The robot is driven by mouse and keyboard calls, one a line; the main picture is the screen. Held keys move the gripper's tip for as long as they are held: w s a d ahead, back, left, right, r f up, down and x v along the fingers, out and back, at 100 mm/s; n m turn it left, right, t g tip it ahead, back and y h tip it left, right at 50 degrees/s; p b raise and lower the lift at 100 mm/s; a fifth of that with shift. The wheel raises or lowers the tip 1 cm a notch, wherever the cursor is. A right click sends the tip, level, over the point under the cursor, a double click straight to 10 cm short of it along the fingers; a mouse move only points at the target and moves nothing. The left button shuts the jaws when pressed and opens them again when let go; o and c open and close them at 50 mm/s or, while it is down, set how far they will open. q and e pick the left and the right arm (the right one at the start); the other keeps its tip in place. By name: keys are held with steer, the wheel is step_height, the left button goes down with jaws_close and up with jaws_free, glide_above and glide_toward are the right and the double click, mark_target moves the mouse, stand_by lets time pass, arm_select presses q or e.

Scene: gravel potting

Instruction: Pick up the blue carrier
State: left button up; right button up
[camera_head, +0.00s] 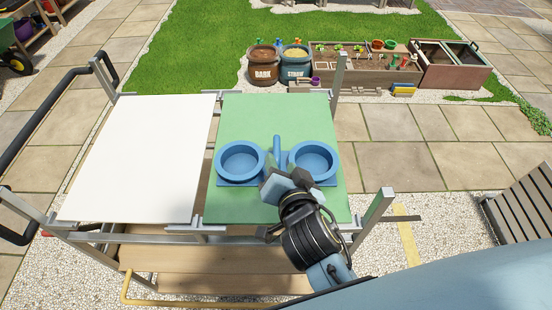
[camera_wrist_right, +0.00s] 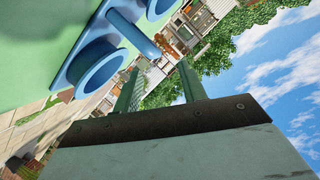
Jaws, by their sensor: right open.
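The blue carrier (camera_head: 276,141) stands on the green mat (camera_head: 240,115). It has two round cups, one on each side of an upright central handle. The cups look empty in the head view. The carrier also shows in the right wrist view (camera_wrist_right: 130,32), at the upper left. My right gripper (camera_head: 287,180) is open at the carrier's near side, by the handle, and hides part of the base. In the right wrist view its two fingers (camera_wrist_right: 160,72) are apart, with the handle just beyond their tips. Nothing is held. My left gripper is not in view.
A white board (camera_head: 140,155) lies left of the green mat on the metal-framed cart, its surface clear. Wooden shelves (camera_head: 205,258) are below. Bark and straw tubs (camera_head: 264,70) and a planter stand far back. A slatted bench (camera_head: 522,212) is at right.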

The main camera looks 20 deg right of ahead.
mark_target(279, 155)
steer(key=x, duration=0.3)
steer(key=shift+w+f, duration=0.1)
steer(key=shift+w, duration=0.15)
steer(key=x, duration=0.3)
steer(key=p+x, duration=0.1)
steer(key=shift+d+f, duration=0.25)
steer(key=shift+f, duration=0.1)
steer(key=shift+w+f, duration=0.15)
steer(key=shift+w, duration=0.25)
steer(key=shift+w+f, duration=0.1)
steer(key=shift+c, duration=0.6)
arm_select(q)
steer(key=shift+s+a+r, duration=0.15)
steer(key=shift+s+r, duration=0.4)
arm_select(e)
jaws_close()
